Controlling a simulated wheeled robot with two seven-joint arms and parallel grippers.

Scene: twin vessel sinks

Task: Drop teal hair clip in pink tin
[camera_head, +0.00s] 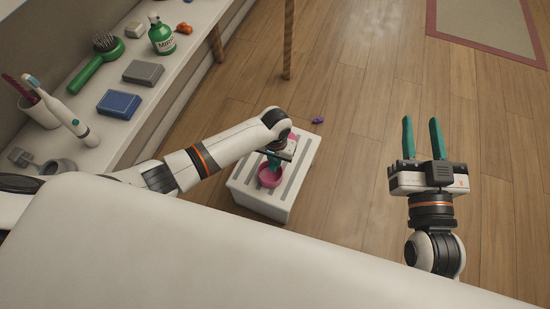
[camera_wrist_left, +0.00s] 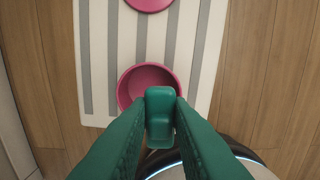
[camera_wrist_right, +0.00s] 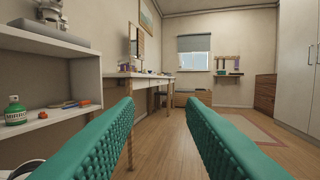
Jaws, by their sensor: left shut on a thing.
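The pink tin (camera_head: 268,180) stands open on the white, grey-striped top of a low stool. It also shows in the left wrist view (camera_wrist_left: 129,82), with its inside empty where I can see it. My left gripper (camera_head: 273,160) points down over the tin and is shut on the teal hair clip (camera_wrist_left: 160,108). In the left wrist view the clip overlaps the tin's near rim; its height above the tin is hard to tell. In the head view the clip is hardly distinguishable from the fingers. My right gripper (camera_head: 423,142) is open and empty, away to the right.
A pink lid (camera_wrist_left: 150,3) lies on the stool (camera_head: 257,203) beyond the tin. A purple object (camera_head: 318,121) lies on the floor. The shelf at left holds a green hairbrush (camera_head: 97,65), a bottle (camera_head: 162,38), boxes and a toothbrush. Floor around my right gripper is clear.

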